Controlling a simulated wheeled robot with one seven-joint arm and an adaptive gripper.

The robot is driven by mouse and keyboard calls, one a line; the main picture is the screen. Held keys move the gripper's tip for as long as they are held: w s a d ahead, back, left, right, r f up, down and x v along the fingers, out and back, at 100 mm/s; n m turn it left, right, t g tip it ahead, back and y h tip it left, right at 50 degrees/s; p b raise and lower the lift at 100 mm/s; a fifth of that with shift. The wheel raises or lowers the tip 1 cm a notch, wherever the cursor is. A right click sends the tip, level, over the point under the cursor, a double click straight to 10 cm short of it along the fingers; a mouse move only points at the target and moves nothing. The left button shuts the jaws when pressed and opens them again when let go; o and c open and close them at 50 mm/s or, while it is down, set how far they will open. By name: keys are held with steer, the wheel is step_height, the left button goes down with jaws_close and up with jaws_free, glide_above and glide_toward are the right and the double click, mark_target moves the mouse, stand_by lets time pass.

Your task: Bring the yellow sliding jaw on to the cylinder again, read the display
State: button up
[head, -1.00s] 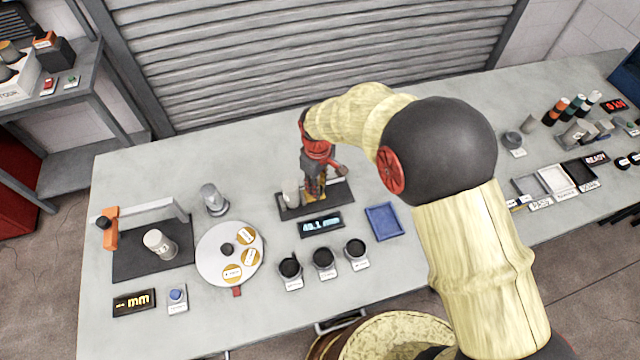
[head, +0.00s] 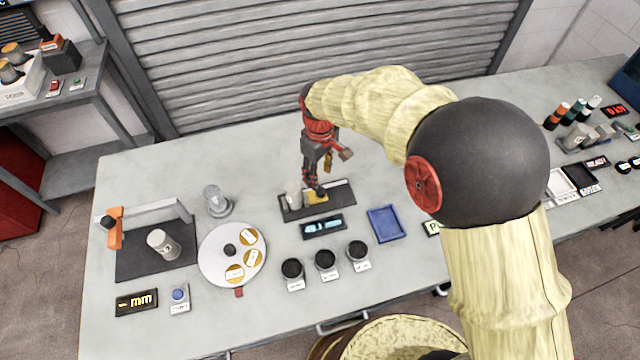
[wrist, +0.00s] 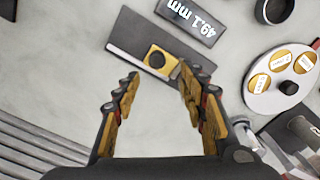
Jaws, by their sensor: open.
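The yellow sliding jaw (head: 316,198), with a round dark knob, sits on the black gauge base (head: 340,197). It also shows in the wrist view (wrist: 158,58), ahead of the fingertips. The pale grey cylinder (head: 293,197) stands upright just left of the jaw in the head view; I cannot tell whether they touch. In the wrist view the right finger hides most of that spot. The display (wrist: 193,18) reads 49.1 mm, upside down in the wrist view; in the head view (head: 323,227) it is blurred. My gripper (wrist: 160,80) is open and empty, above the jaw.
In front of the gauge stand several dark cups (head: 325,259) and a blue tray (head: 384,224). A white turntable (head: 212,262) with yellow discs and an orange-handled fixture (head: 113,232) are at left. Bare table lies behind the gauge.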

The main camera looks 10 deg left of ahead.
steer(key=r, duration=0.1)
steer(key=w+r, duration=0.1)
steer(key=r, duration=0.1)
steer(key=shift+d+r, duration=0.2)
steer(key=shift+r, duration=0.1)
stand_by(0.9)
steer(key=s+d+r+m+t, duration=0.1)
steer(key=s+d+r+m, duration=0.3)
steer(key=d, duration=0.5)
steer(key=s+d+r+m+t, duration=0.2)
steer(key=s+d+r+m, duration=0.2)
steer(key=s+d+r, duration=0.4)
steer(key=s+d+r+m+t, duration=0.2)
steer(key=s+d+r+m, duration=0.2)
steer(key=s+d+r, duration=0.2)
steer(key=s+d, duration=0.2)
steer(key=d, duration=0.2)
steer(key=shift+s+d+r, duration=0.35)
steer(key=shift+d+r, duration=0.05)
